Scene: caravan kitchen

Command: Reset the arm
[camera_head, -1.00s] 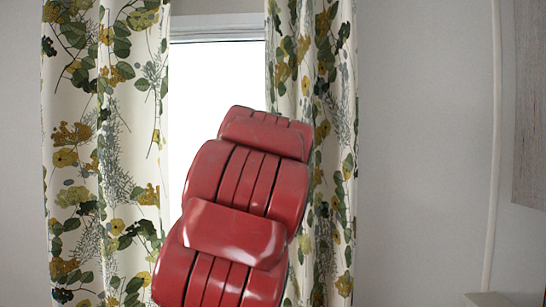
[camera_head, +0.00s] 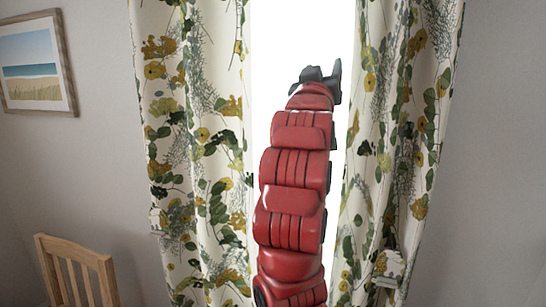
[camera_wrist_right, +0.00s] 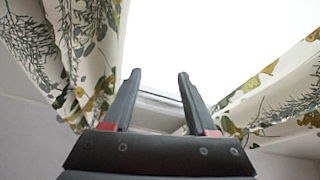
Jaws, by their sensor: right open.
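My right arm is red and stands nearly upright in the middle of the head view, in front of a bright window. My right gripper (camera_head: 322,75) is dark and sits at the top of the arm. In the right wrist view the two fingers of this gripper (camera_wrist_right: 155,95) stand apart with nothing between them. The window and curtains show beyond the fingers. My left gripper is not in view.
Floral curtains hang left (camera_head: 200,150) and right (camera_head: 395,140) of the bright window (camera_head: 270,60). A wooden chair (camera_head: 85,260) stands at the lower left. A framed beach picture (camera_head: 38,65) hangs on the left wall.

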